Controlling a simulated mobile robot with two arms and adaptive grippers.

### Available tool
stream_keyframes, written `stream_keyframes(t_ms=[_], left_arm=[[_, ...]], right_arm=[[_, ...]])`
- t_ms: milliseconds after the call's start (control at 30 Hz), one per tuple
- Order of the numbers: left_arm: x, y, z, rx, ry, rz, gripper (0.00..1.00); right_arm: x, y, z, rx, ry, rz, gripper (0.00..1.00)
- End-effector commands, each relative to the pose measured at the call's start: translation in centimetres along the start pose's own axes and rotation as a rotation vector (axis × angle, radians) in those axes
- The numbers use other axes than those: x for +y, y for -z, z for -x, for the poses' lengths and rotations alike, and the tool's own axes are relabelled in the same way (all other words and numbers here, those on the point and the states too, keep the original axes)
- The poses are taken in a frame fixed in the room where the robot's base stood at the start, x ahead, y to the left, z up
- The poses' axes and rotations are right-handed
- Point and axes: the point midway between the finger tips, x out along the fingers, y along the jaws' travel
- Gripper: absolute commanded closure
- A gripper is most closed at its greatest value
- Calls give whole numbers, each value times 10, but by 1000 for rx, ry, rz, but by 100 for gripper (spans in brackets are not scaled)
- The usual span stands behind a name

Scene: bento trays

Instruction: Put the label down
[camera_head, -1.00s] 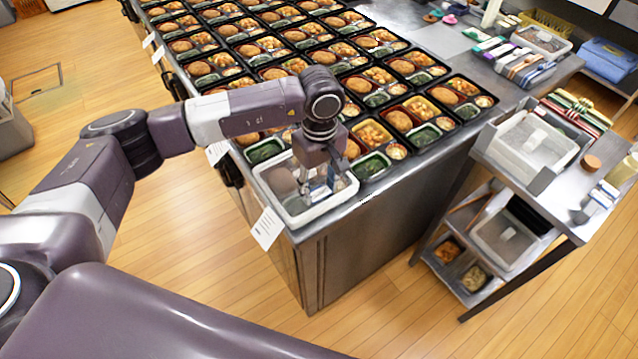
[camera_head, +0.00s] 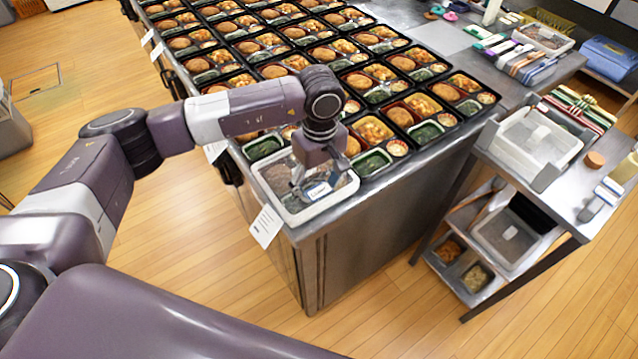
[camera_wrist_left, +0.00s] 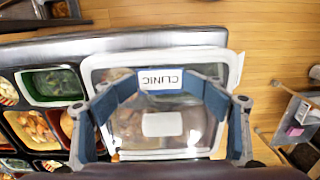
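A small white label with a dark border, reading CLINIC upside down, shows between my left fingertips in the left wrist view (camera_wrist_left: 160,79). In the head view the label (camera_head: 318,190) is tilted, over the inside of a white-rimmed bin (camera_head: 293,219) at the counter's near corner. My left gripper (camera_head: 314,186) points down over this bin. Its fingertips (camera_wrist_left: 160,83) bend inward and meet the label's two side edges. Whether the label touches the bin floor cannot be told. My right gripper is not in view.
Rows of filled bento trays (camera_head: 370,129) cover the counter behind and beside the bin. A white paper tag (camera_head: 266,226) hangs at the counter's corner. A metal cart (camera_head: 560,205) with bins stands to the right. Wooden floor lies clear in front.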

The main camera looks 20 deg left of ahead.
Motion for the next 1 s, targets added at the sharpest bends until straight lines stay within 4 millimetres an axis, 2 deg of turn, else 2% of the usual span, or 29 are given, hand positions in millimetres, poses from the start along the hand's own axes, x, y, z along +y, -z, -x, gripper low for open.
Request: stream_keyframes(t_ms=[467,633,767,800,1000], left_arm=[[-2,0,-2,0,5,-2,42],[-2,0,6,1,4,-1,42],[-1,0,19,2,2,-1,42],[1,1,22,4,-5,-2,42],[2,2,72,6,-6,-1,42]], right_arm=[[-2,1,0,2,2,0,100],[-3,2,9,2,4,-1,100],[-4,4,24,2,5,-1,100],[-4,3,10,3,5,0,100],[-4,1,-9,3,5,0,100]])
